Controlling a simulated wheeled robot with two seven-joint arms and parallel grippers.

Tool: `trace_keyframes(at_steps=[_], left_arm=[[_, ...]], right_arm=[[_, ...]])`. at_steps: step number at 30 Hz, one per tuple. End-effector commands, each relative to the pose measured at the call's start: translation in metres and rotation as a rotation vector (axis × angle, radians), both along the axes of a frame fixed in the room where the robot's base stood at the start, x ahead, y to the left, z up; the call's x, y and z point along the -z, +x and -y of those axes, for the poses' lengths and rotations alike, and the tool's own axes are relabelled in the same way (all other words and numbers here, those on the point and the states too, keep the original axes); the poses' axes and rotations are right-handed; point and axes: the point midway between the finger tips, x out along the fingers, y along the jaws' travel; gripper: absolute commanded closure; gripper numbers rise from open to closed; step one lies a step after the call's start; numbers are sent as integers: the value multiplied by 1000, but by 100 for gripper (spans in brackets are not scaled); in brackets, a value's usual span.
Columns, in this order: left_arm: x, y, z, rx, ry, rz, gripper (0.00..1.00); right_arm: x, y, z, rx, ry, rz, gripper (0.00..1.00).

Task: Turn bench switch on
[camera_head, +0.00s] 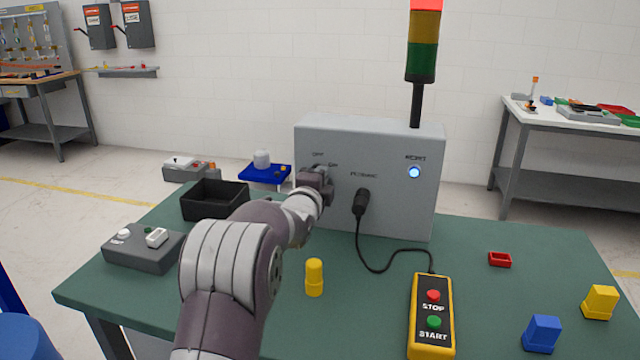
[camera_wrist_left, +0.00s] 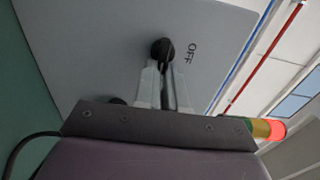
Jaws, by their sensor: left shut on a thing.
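The grey control box (camera_head: 395,205) stands upright at the back of the green bench. Its front has a rotary bench switch with OFF and ON labels at upper left. My left gripper (camera_head: 322,172) is at the switch and hides most of it in the head view. In the left wrist view the round black switch knob (camera_wrist_left: 162,48) sits between the fingertips of my left gripper (camera_wrist_left: 164,72), which is shut on it. The OFF label (camera_wrist_left: 190,54) is to the right of the knob there; the ON label is hidden. My right gripper is not in view.
A black plug (camera_head: 361,202) with a cable runs to the yellow STOP/START pendant (camera_head: 431,318). A blue reset button (camera_head: 414,172) glows. A stack light (camera_head: 423,45) rises behind the box, red lit. A yellow cylinder (camera_head: 314,278) and black bin (camera_head: 214,202) stand near my left arm.

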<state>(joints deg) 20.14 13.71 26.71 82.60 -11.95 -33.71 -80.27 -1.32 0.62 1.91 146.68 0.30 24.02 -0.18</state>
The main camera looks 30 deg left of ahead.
Motion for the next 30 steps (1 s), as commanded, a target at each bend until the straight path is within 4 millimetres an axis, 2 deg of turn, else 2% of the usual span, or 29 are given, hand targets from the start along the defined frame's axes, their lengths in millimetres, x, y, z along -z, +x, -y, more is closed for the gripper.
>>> trace_keyframes(at_steps=[1,14,15,16,17,26,30], left_arm=[[6,0,1,2,3,-11,100],[6,0,1,2,9,-14,100],[6,0,1,2,9,-14,77],[6,0,1,2,9,-14,67],[5,0,1,2,9,-14,64],[2,-2,1,1,10,-7,64],[2,-18,4,0,10,-5,64]], right_arm=[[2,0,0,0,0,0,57],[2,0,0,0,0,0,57],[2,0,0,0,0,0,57],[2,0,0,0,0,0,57],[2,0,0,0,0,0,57],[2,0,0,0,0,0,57],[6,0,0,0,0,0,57]])
